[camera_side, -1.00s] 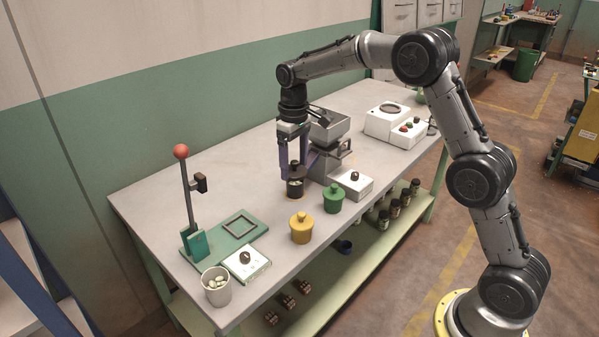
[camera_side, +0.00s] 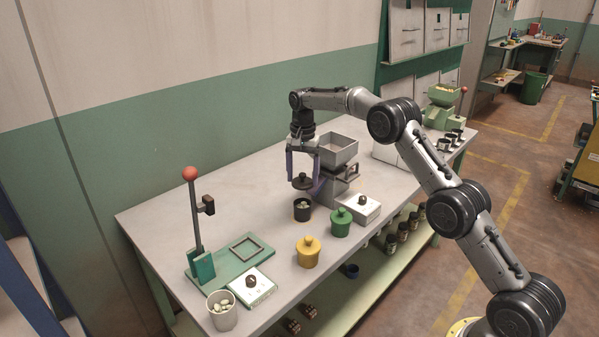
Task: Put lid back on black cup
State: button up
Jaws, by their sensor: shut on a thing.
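The black cup (camera_side: 302,212) stands open and upright on the table in front of the grey hopper, with pale nuts showing inside. My gripper (camera_side: 303,179) is above it, pointing down, its two purple-grey fingers shut on the black lid (camera_side: 303,184). The lid is roughly level, apart from the cup, and appears nearly over its mouth. The exact sideways offset cannot be told from this one view.
The grey hopper (camera_side: 338,150) stands close behind and right of my gripper. A green lidded cup (camera_side: 340,224), a yellow lidded cup (camera_side: 308,254) and a white knob box (camera_side: 360,209) are nearby. A red-knobbed lever press (camera_side: 196,220) and a nut cup (camera_side: 222,312) stand left.

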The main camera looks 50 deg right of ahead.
jog(key=shift+f, duration=3.1)
jog(key=shift+f, duration=0.15)
jog(key=o, duration=1.2)
jog(key=shift+c, duration=0.2)
jog(key=shift+r, duration=3.55)
grip_shut()
